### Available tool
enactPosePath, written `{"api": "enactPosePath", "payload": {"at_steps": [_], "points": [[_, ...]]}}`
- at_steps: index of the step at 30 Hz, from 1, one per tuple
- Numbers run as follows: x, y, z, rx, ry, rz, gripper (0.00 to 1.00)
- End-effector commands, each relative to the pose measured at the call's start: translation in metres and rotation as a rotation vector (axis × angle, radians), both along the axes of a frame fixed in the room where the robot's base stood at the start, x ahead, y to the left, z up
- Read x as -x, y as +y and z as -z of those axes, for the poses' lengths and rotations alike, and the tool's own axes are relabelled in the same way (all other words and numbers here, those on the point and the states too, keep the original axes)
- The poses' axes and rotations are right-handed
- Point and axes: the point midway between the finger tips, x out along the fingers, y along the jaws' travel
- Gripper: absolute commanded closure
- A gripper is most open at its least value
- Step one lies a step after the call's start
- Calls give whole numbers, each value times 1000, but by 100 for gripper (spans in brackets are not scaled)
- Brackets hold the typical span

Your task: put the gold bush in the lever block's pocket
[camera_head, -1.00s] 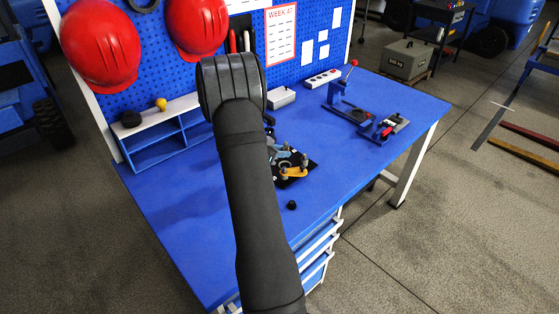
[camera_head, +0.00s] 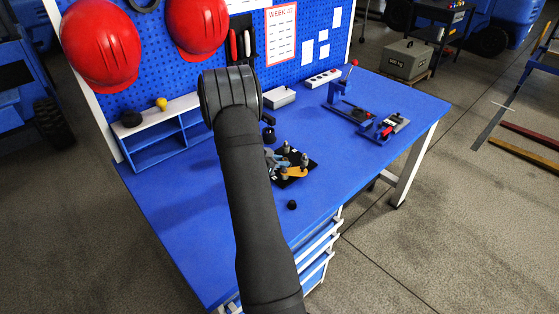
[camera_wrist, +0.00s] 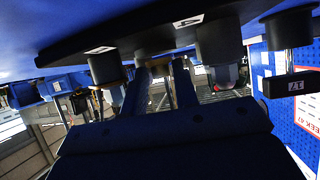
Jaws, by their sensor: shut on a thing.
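A black fixture plate (camera_head: 306,166) lies on the blue bench, just right of my arm in the head view. It carries several dark posts and an orange-yellow lever (camera_head: 294,171). The wrist view sees it tipped over, with the plate (camera_wrist: 100,47) at the top and dark blocks and posts (camera_wrist: 219,42) hanging from it. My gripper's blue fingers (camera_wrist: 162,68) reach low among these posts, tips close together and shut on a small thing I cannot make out.
A small black knob (camera_head: 292,205) lies in front of the plate. A blue shelf (camera_head: 158,148) with a yellow ball (camera_head: 162,104) stands at the left. A blue clamp fixture (camera_head: 352,103) stands at the right. The front left bench is clear.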

Motion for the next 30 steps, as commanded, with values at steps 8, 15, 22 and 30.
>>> {"api": "enactPosePath", "payload": {"at_steps": [8, 15, 22, 30], "points": [[1, 0, 6, -4, 4, 0, 57], [3, -1, 9, -4, 11, 2, 51], [4, -1, 10, -5, 14, 4, 51], [12, 12, -12, -4, 10, -1, 51]]}}
